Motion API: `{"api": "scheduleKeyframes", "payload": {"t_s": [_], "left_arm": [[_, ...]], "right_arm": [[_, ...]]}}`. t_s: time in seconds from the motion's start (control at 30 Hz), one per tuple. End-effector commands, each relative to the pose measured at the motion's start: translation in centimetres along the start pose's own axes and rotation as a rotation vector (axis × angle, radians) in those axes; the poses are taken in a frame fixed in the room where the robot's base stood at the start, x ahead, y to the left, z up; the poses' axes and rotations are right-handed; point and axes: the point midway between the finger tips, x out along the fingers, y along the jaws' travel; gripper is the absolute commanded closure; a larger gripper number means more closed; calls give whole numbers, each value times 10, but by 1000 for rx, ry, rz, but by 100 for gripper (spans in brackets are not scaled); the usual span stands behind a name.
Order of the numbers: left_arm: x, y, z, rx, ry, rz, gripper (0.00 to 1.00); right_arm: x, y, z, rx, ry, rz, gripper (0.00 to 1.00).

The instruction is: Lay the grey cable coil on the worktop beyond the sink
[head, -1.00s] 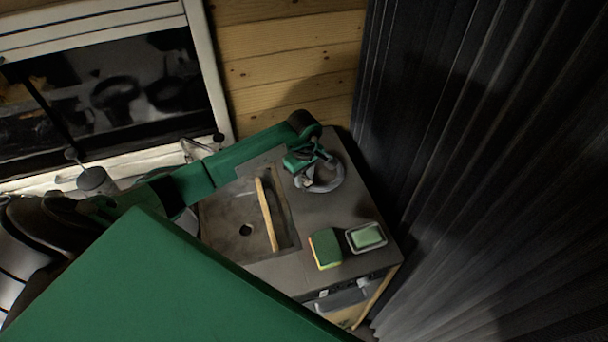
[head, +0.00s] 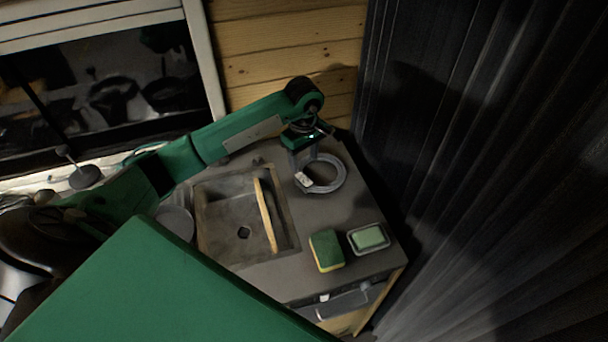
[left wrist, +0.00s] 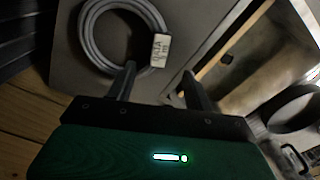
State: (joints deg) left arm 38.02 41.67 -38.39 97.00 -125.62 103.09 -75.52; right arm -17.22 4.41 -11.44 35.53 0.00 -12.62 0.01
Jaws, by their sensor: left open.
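The grey cable coil (head: 341,181) lies flat on the worktop (head: 345,215) to the right of the sink (head: 220,208), near the dark curtain. It has a pale tag (head: 303,180). My left gripper (head: 308,168) is above the coil's near-left side. In the left wrist view the coil (left wrist: 90,45) lies past the fingertips, with its tag (left wrist: 160,48) between them in the picture. My left gripper (left wrist: 158,75) is open and nothing shows held in it. My right gripper is not in view.
A wooden strip (head: 265,215) lies across the sink. A green and yellow sponge (head: 326,250) and a soap dish (head: 368,239) with green soap stand at the worktop's front right. A plank wall (head: 290,45) and a dark pleated curtain (head: 470,170) bound the worktop.

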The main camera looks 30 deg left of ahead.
Motion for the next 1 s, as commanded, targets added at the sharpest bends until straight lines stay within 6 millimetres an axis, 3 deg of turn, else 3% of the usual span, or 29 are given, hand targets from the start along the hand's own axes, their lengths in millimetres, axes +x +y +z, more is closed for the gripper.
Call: {"api": "scheduleKeyframes", "payload": {"t_s": [0.1,0.33,1.0], "left_arm": [[-17,1,0,1,2,3,48],[-39,0,0,-1,1,1,48],[-42,0,0,-1,-1,-1,48]], "right_arm": [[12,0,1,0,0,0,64],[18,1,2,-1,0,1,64],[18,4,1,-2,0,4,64]]}}
